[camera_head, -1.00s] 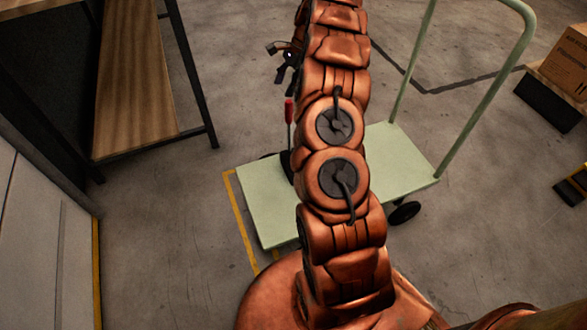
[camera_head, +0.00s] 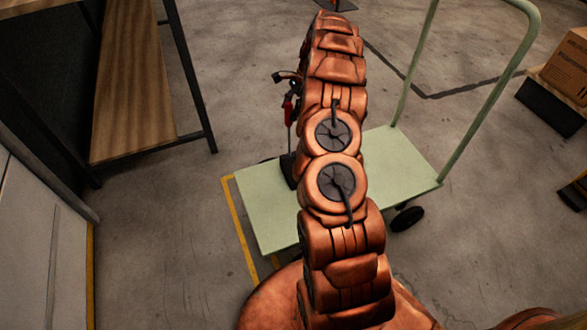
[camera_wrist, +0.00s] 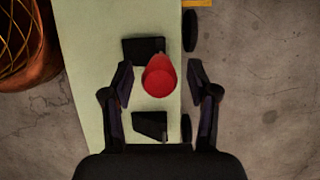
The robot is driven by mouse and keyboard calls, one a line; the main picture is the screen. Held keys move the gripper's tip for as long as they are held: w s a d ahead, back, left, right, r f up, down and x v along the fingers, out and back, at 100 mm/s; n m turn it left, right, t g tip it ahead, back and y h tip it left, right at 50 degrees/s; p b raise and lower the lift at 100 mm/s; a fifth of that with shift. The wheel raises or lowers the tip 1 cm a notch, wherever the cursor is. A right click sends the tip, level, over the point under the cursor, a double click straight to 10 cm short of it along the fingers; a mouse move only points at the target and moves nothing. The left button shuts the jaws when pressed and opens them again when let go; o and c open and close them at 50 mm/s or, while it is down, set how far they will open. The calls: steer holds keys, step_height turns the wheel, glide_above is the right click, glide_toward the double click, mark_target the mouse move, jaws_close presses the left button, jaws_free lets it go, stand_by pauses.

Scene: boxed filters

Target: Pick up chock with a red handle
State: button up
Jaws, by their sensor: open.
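The chock's red handle (camera_wrist: 159,77) shows in the wrist view, seen from above, with black chock parts (camera_wrist: 143,50) around it near the edge of a pale green cart (camera_wrist: 93,110). My gripper (camera_wrist: 159,83) is open, with one finger on each side of the red handle; I cannot tell whether they touch it. The black base of the chock (camera_head: 288,168) stands on the cart's deck (camera_head: 262,205), partly covered by my arm.
The cart's tall green push bar (camera_head: 487,110) rises at the right. A wooden bench with black legs (camera_head: 135,95) stands at the left. A cardboard box (camera_head: 562,75) on a pallet is at the far right.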

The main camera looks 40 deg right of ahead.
steer(key=shift+x, duration=0.85)
jaws_close()
